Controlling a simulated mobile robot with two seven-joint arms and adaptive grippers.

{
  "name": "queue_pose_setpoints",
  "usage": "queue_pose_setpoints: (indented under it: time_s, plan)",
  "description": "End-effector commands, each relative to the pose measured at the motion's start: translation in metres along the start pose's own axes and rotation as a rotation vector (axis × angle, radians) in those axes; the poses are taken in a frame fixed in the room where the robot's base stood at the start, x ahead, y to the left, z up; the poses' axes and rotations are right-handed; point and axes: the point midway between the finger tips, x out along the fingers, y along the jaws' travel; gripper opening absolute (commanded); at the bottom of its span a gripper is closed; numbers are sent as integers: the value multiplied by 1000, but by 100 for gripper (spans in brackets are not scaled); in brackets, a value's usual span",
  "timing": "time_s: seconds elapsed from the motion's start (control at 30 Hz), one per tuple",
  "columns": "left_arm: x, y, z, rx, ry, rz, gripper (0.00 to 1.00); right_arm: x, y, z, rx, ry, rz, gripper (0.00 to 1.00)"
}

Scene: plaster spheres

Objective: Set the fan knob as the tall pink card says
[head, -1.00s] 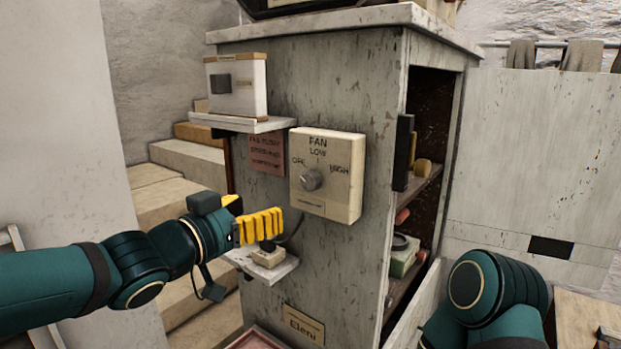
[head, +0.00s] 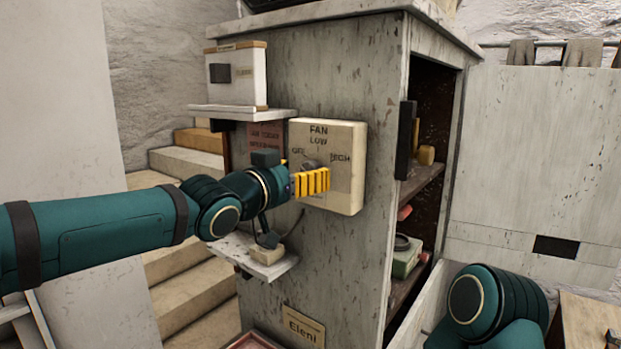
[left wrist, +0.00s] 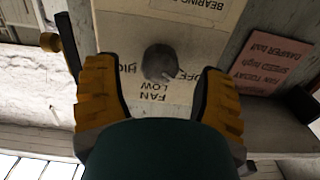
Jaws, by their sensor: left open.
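The fan box (head: 345,180) is a cream panel on the cabinet side, lettered FAN, OFF, LOW and HIGH. Its round grey knob (head: 309,165) is partly hidden behind my left gripper (head: 312,181). In the left wrist view the knob (left wrist: 160,62) sits between the open yellow fingers (left wrist: 155,98), with gaps on both sides. That view is upside down; the knob's setting is hard to tell. The pink card (head: 266,135) is left of the fan box, partly covered by my wrist. In the left wrist view the card (left wrist: 272,62) reads FAN TODAY, with a line like SPEED high.
A white box with a dark switch (head: 237,77) stands on a shelf above the card. A lower shelf (head: 240,252) holds a small switch block (head: 267,252) below my wrist. The cabinet's open right side has shelves with small items. A nameplate (head: 304,325) reads Eleni.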

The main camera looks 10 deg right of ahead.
Motion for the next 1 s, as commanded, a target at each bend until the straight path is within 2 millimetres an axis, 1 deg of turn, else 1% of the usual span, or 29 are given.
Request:
queue_pose_setpoints:
  time_s: [0.03, 0.1, 0.23, 0.4, 0.63, 0.67, 0.7, 0.77, 0.8, 0.83, 0.87, 1.0]
  plan:
    - [7, 1, 1, -2, 1, 3, 70, 2, 1, 1, -1, -1, 0, 47]
    - [14, 0, 0, -3, 1, 2, 70, 3, 1, 1, -1, -2, 0, 47]
    - [23, 0, 0, -1, 1, 1, 70, 4, 1, 2, -1, -4, 0, 47]
    - [28, 0, 0, 0, 0, 0, 70, 4, 2, 2, -1, -4, -1, 47]
    - [28, 0, 0, 0, 0, -1, 70, 4, 2, 2, -1, -4, 0, 47]
    - [28, 0, 0, 0, 0, 0, 64, 4, 2, 2, -1, -4, 0, 47]
    - [27, 0, 0, 0, 0, 0, 50, 4, 2, 2, -1, -4, 0, 47]
    - [27, 0, 0, 0, 0, 0, 29, 4, 2, 2, -1, -4, 0, 47]
    - [27, 0, 0, 0, 0, 0, 15, 4, 2, 2, -1, -4, 0, 47]
    - [27, 0, 0, 0, 0, 0, 5, 4, 2, 2, -1, -4, 0, 47]
    - [27, 0, 0, 0, 0, 0, 1, 4, 2, 2, -1, -4, 0, 47]
    - [27, 0, 0, 1, 0, 0, 0, 4, 2, 2, -1, -4, 0, 47]
